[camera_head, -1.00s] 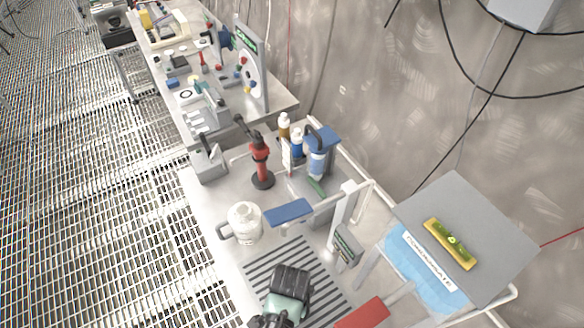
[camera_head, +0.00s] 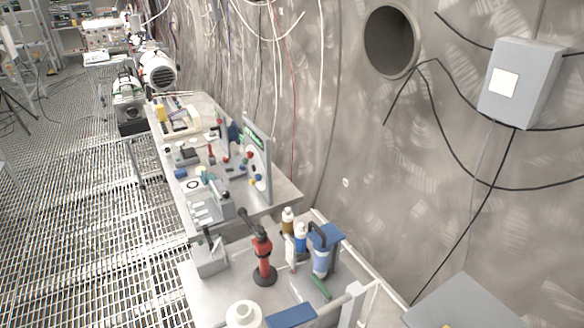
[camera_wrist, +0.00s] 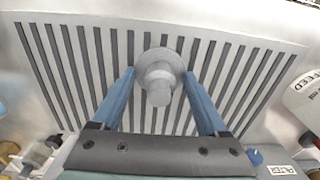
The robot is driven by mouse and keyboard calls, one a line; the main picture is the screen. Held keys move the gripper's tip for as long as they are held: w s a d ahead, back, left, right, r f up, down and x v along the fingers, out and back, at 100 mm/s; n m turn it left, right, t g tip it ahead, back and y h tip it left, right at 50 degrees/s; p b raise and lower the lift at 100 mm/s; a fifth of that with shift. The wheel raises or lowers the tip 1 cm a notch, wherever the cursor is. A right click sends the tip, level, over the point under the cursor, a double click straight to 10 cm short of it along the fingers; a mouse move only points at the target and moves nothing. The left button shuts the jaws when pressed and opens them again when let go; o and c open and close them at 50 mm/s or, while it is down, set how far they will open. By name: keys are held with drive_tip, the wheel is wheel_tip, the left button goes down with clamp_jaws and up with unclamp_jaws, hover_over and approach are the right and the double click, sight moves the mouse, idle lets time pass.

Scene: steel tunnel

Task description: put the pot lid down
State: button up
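The pot lid (camera_wrist: 158,68), a small grey disc with a stubby knob, shows in the wrist view against a light plate with dark stripes (camera_wrist: 85,60). It appears to lie on that plate. My gripper (camera_wrist: 159,74) has its two blue fingers spread, one on each side of the lid, with a gap visible at the left finger. A white rounded vessel with lettering (camera_wrist: 308,100), perhaps the pot, is cut off at the right edge. The top of a white jug (camera_head: 243,314) shows at the bottom of the head view. My gripper and the lid are outside the head view.
On the near bench stand a red and black tool on a round base (camera_head: 263,262), a blue-topped device (camera_head: 323,250) and small bottles (camera_head: 288,221). A grey sloped panel (camera_head: 465,305) is at the lower right. A farther bench (camera_head: 180,130) holds many small parts.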

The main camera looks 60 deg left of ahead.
wheel_tip(320, 180, up, 12)
drive_tip(key=shift+r, duration=0.2)
idle(0.5)
idle(0.6)
